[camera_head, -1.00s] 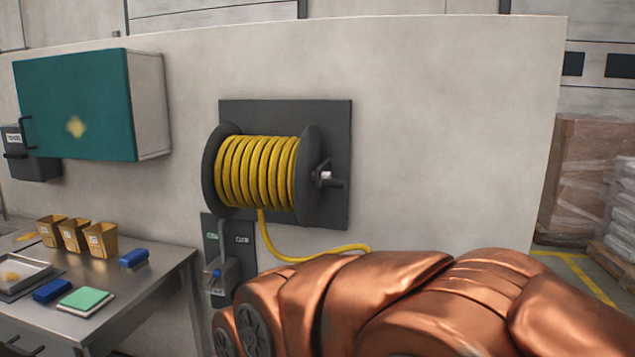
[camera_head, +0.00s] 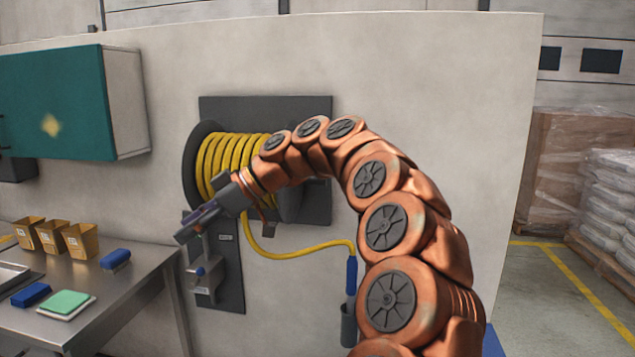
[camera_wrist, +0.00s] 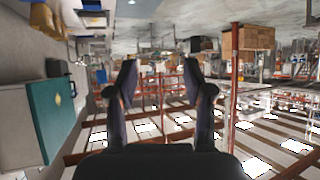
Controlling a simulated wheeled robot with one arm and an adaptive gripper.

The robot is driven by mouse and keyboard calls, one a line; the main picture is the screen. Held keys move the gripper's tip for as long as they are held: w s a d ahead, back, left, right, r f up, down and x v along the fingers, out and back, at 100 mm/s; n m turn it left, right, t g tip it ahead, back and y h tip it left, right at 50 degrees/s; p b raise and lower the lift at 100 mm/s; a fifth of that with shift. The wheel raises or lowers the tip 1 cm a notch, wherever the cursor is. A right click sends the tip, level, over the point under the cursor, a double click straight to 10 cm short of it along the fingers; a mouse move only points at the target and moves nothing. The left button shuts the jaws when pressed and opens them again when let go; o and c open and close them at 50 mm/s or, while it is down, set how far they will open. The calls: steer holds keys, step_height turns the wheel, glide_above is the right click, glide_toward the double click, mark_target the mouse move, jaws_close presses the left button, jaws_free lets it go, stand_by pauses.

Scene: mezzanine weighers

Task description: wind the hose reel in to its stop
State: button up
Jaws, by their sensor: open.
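The hose reel (camera_head: 203,165) is on a dark plate on the grey wall, wound with yellow hose (camera_head: 228,158). A length of hose hangs below it and runs right to a blue end piece (camera_head: 351,275) at a dark holder. My copper arm crosses in front of the reel and hides its right side; the crank does not show. My gripper (camera_head: 183,237) is in front of the reel's lower left, pointing down-left. In the wrist view my gripper (camera_wrist: 158,80) is open with nothing between its fingers.
A teal cabinet (camera_head: 55,105) hangs at the left. Below is a metal table (camera_head: 120,300) with yellow bins (camera_head: 50,236), blue blocks and a green-topped pad. A grey box with a lever (camera_head: 205,275) sits under the reel. Wrapped pallets (camera_head: 565,165) stand at the right, beyond open floor.

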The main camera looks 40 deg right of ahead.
steer(key=w+d+r+t, duration=0.2)
steer(key=w+d, duration=0.1)
steer(key=d, duration=0.6)
steer(key=n+t+h, duration=0.3)
steer(key=t+h, duration=0.2)
steer(key=t, duration=0.1)
glide_toward(317, 181)
steer(key=w+f, duration=0.1)
steer(key=w, duration=0.2)
steer(key=p+x, duration=0.2)
steer(key=x, duration=0.4)
steer(key=shift+w+r+p, duration=0.1)
steer(key=shift+w+p, duration=0.1)
steer(key=shift+p, duration=0.1)
steer(key=shift+w+a+f, duration=0.2)
steer(key=shift+w+f, duration=0.1)
steer(key=shift+w, duration=0.3)
jaws_close()
